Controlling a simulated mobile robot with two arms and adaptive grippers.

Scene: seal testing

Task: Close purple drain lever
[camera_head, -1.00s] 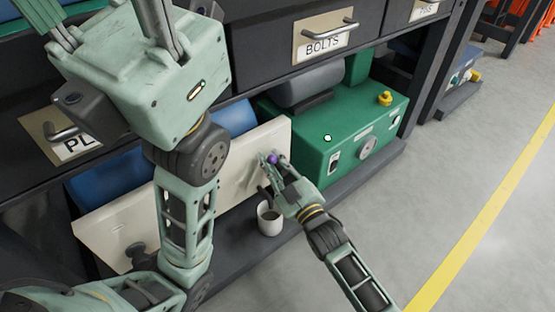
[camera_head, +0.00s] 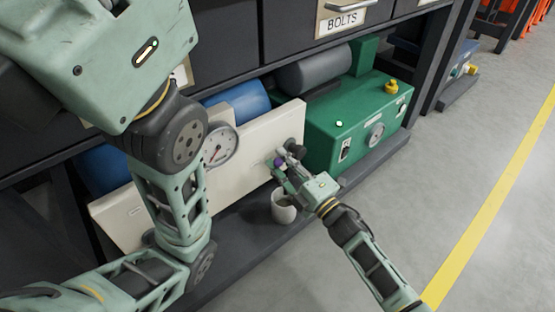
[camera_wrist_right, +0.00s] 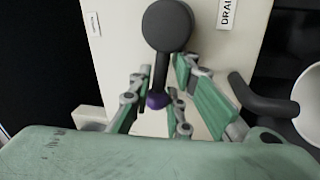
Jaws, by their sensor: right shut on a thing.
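The purple drain lever shows in the right wrist view as a dark round hub with a dark stem (camera_wrist_right: 161,72) pointing down to a purple tip (camera_wrist_right: 158,100). In the head view its purple tip (camera_head: 279,162) shows at the right end of the cream panel (camera_head: 245,150). My right gripper (camera_head: 284,166) is shut on the lever, its fingers on both sides of the purple tip in the wrist view. My left gripper's body (camera_head: 95,60) fills the upper left of the head view; its fingertips are out of frame.
A white cup (camera_head: 284,208) stands just below my right gripper, under a dark spout (camera_wrist_right: 262,97). A pressure gauge (camera_head: 219,147) sits left on the panel. A green machine (camera_head: 335,130) stands to the right. The dark shelf and drawers hang above. The floor at right is clear.

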